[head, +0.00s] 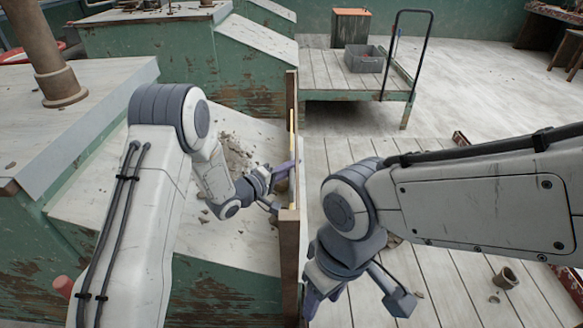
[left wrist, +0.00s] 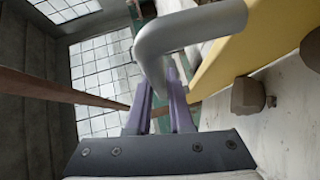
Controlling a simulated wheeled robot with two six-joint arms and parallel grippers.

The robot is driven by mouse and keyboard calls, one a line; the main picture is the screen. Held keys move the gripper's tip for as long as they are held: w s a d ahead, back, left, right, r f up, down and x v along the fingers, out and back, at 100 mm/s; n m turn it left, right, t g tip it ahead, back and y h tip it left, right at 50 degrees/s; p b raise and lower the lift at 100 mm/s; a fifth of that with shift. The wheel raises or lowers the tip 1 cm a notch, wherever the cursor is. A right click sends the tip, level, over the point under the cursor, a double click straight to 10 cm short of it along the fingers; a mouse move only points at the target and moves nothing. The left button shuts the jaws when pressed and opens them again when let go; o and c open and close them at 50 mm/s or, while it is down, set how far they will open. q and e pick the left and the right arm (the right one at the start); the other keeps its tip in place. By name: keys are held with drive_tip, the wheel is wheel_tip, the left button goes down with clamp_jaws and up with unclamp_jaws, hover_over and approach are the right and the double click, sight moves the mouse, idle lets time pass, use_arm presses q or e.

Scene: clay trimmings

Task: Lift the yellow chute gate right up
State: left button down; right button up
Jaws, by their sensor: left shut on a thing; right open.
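The yellow chute gate (head: 292,121) shows in the head view as a thin, nearly edge-on strip between brown wooden posts (head: 290,255). In the left wrist view the yellow gate (left wrist: 235,48) is a broad panel at upper right. A bent grey handle (left wrist: 190,32) stands in front of it. My left gripper (head: 279,187) is at the gate, its purple fingers (left wrist: 160,112) shut on the handle; the exact contact is partly hidden. My right gripper (head: 358,292) is open and empty, low over the floor right of the posts.
Clay trimmings (head: 236,158) lie on the pale sloping chute (head: 225,236) left of the gate. A clay lump (left wrist: 247,95) sits beside the gate's edge. A cart (head: 330,88) carrying a grey bin (head: 366,60) stands behind. A small pot (head: 506,278) lies on the plank floor.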

idle(0.3)
use_arm(q)
wheel_tip(320, 180, up, 4)
drive_tip(key=p, duration=0.4)
drive_tip(key=shift+r, duration=0.25)
drive_tip(key=shift+f, duration=0.1)
drive_tip(key=c, duration=0.8)
unclamp_jaws()
drive_tip(key=shift+a, duration=0.15)
drive_tip(key=p+v, duration=0.2)
drive_tip(key=v, duration=0.8)
